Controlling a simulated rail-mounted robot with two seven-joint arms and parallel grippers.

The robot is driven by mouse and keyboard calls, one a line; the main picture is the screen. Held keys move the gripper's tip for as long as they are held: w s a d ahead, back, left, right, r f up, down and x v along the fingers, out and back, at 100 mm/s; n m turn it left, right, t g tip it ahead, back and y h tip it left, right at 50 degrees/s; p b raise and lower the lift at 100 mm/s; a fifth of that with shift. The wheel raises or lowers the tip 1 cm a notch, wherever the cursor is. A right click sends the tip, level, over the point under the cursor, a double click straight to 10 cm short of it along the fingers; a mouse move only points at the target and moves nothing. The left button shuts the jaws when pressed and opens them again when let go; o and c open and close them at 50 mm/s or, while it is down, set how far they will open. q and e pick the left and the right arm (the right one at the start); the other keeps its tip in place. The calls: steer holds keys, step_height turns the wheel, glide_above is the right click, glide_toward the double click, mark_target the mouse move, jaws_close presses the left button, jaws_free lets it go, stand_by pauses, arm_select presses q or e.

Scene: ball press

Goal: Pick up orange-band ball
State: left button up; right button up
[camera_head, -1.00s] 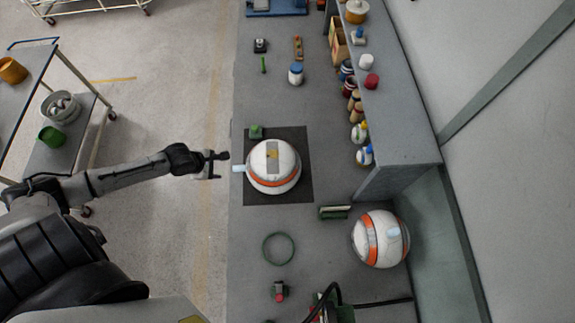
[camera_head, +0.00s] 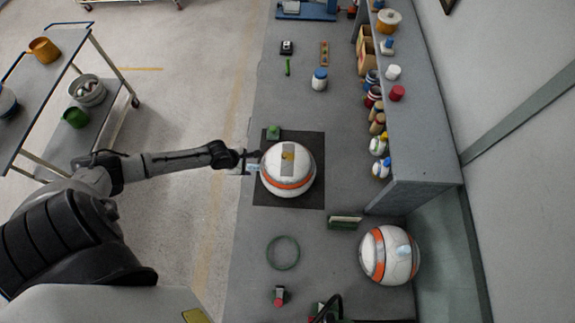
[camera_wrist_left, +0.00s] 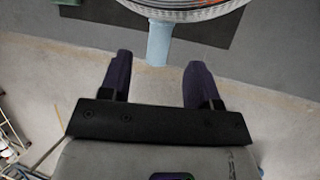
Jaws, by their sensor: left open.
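A white ball with an orange band (camera_head: 287,180) rests on a dark mat (camera_head: 313,201) on the grey bench. It has a grey patch on top and a light-blue tab (camera_head: 254,168) on its left side. My left gripper (camera_head: 250,161) is beside that tab, left of the ball. In the left wrist view the tab's end (camera_wrist_left: 157,48) appears between the open fingertips (camera_wrist_left: 158,64), without visible contact. The ball's lower edge (camera_wrist_left: 190,14) shows at the top there. A second white ball with orange bands (camera_head: 390,255) sits at the lower right. My right gripper is out of view.
A green block (camera_head: 273,132) sits at the mat's top edge. A green ring (camera_head: 283,252) and a green-and-white block (camera_head: 345,222) lie below the mat. A raised shelf (camera_head: 423,165) with jars stands right. A cart (camera_head: 54,75) stands left over open floor.

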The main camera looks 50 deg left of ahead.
mark_target(254, 167)
arm_select(q)
steer(key=shift+x, duration=2.3)
steer(key=shift+w+r, duration=0.1)
steer(key=shift+w, duration=0.05)
jaws_close()
steer(key=shift+d, duration=0.1)
